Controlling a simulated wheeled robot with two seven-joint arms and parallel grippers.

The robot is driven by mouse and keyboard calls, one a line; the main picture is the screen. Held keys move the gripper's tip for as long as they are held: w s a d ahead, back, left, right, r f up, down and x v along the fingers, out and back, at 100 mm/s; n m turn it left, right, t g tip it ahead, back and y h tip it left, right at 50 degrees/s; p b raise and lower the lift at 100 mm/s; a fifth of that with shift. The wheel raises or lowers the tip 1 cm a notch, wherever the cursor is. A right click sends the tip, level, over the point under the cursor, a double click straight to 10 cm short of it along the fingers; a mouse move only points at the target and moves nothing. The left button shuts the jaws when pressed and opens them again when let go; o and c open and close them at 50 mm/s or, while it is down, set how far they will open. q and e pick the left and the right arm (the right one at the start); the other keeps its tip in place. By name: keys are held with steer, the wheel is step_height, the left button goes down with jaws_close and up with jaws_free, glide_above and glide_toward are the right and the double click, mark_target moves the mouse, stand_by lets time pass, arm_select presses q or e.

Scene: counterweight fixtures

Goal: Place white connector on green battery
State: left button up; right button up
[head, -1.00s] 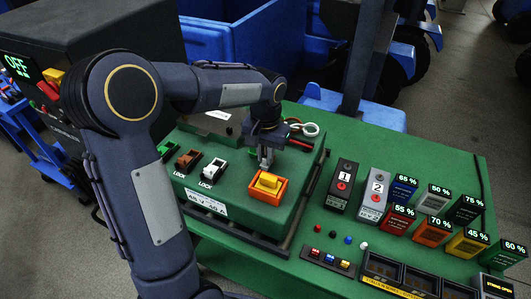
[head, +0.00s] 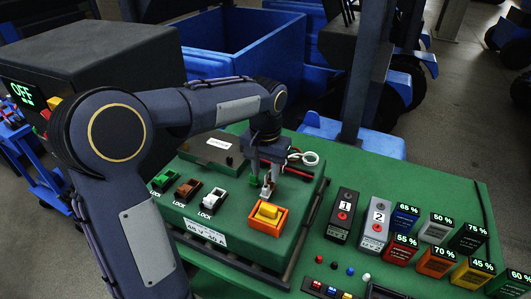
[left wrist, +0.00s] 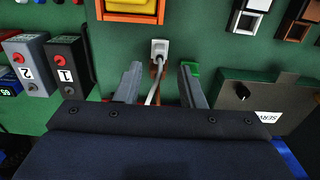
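The white connector (left wrist: 160,47) shows in the left wrist view on the green top of the box, with a light cable running back from it between my fingers. My left gripper (left wrist: 159,75) is open; its two fingertips stand on either side of the cable, short of the connector and apart from it. In the head view my left gripper (head: 267,187) is low over the box, behind the orange-framed yellow switch, and largely hides the connector. The green battery (head: 505,285), labelled 60 %, stands at the lower right, partly cut off by the frame. My right gripper is not in view.
A small green part (left wrist: 192,68) lies beside the right finger in the left wrist view. The orange-framed yellow switch (head: 268,215) and white lock (head: 213,200) are close by. Other coloured batteries, such as the orange one (head: 436,262), stand on the green table.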

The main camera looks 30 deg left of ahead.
mark_target(266, 187)
arm_select(q)
step_height(266, 187, up, 7)
steer(key=s+d+f+t+h, duration=0.2)
steer(key=s+f, duration=0.1)
steer(key=s, duration=0.8)
steer(key=s+d+f+n+t+h, duration=0.1)
steer(key=s+d+f+t, duration=0.2)
steer(key=s, duration=0.8)
steer(key=shift+f+t+h, duration=0.3)
steer(key=shift+f+h, duration=0.1)
steer(key=shift+f, duration=0.15)
